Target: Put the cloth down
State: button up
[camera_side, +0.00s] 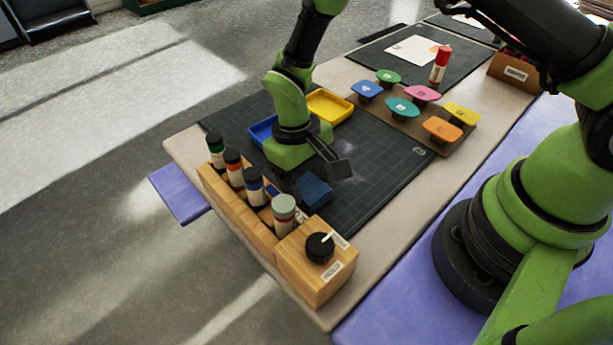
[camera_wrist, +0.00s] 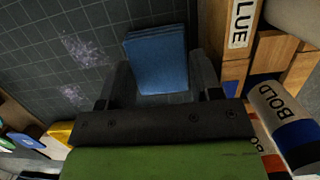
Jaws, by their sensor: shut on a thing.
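The cloth (camera_side: 314,192) is a folded blue pad over the near part of the dark gridded cutting mat (camera_side: 385,165), beside the wooden bottle rack. My gripper (camera_side: 312,178) points down with its two dark fingers on either side of the cloth and is shut on it. The wrist view shows the cloth (camera_wrist: 157,50) between the fingers, its stacked layers facing the camera. The cloth is low over the mat; I cannot tell if it touches. Part of it is hidden behind the gripper in the wrist view.
A wooden rack (camera_side: 262,232) with several capped bottles and a wooden box (camera_side: 318,275) with a black knob stand close by. Blue (camera_side: 262,130) and yellow (camera_side: 330,106) trays lie behind my gripper. Coloured stamps stand on a brown board (camera_side: 455,140). Pale chalky smudges mark the open mat.

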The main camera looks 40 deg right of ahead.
jog(key=o, duration=0.6)
jog(key=shift+f, duration=0.1)
jog(key=v, duration=1.3)
jog(key=s+d+r+m+t+y, duration=0.1)
jog(key=s+d+r+t, duration=0.1)
jog(key=r, duration=0.4)
jog(key=s+d+r+m+t+y, duration=0.1)
jog(key=s+d+r+t, duration=0.15)
jog(key=r, duration=0.35)
jog(key=shift+s+d+r+m+t, duration=0.35)
jog(key=shift+s+d+r+t, duration=0.5)
jog(key=shift+s, duration=1.2)
jog(key=shift+s+d+r+m+t, duration=0.3)
jog(key=shift+s+d+r+t, duration=0.5)
jog(key=shift+s, duration=1.2)
jog(key=shift+s+d+r+m+t, duration=0.35)
jog(key=shift+s+d+r+t, duration=0.55)
jog(key=shift+s, duration=1.15)
jog(key=shift+a+f, duration=0.1)
jog(key=shift+a, duration=0.1)
